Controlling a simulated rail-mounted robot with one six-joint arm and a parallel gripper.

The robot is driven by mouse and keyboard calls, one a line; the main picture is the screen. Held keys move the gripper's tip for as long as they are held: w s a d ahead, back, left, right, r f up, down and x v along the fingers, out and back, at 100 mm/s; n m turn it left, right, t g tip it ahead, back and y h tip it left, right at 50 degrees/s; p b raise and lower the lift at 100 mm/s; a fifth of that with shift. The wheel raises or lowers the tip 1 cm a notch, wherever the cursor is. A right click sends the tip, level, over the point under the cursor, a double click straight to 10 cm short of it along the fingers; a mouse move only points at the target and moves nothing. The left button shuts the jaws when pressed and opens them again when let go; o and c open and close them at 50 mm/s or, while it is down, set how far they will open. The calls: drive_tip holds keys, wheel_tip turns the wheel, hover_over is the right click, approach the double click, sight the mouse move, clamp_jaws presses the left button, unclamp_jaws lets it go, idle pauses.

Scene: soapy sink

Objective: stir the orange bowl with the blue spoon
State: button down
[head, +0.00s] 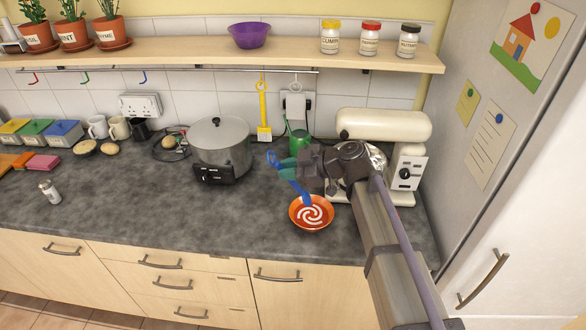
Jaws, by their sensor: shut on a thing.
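The orange bowl (298,222) sits on the dark counter near its front edge, with a white swirl on a red-orange surface inside. My gripper (287,172) is above and slightly left of the bowl, shut on the blue spoon (299,189). The spoon slants down to the right, and its lower end is at the back rim or inside of the bowl. I cannot tell whether it touches the contents. Part of the spoon's handle is hidden by the gripper fingers.
A cream stand mixer (384,125) stands right behind my arm. A green container (299,143) is behind the gripper. A grey lidded pot (220,145) stands to the left. The shelf (200,53) runs above. The counter left of the bowl is clear.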

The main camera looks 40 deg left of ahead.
sight(293, 185)
wheel_tip(293, 185, down, 7)
drive_tip(key=w+b, duration=0.1)
drive_tip(key=b, duration=0.5)
drive_tip(key=shift+w+d+f+b, duration=0.15)
drive_tip(key=shift+w+d+b, duration=0.05)
drive_tip(key=shift+d+b, duration=0.1)
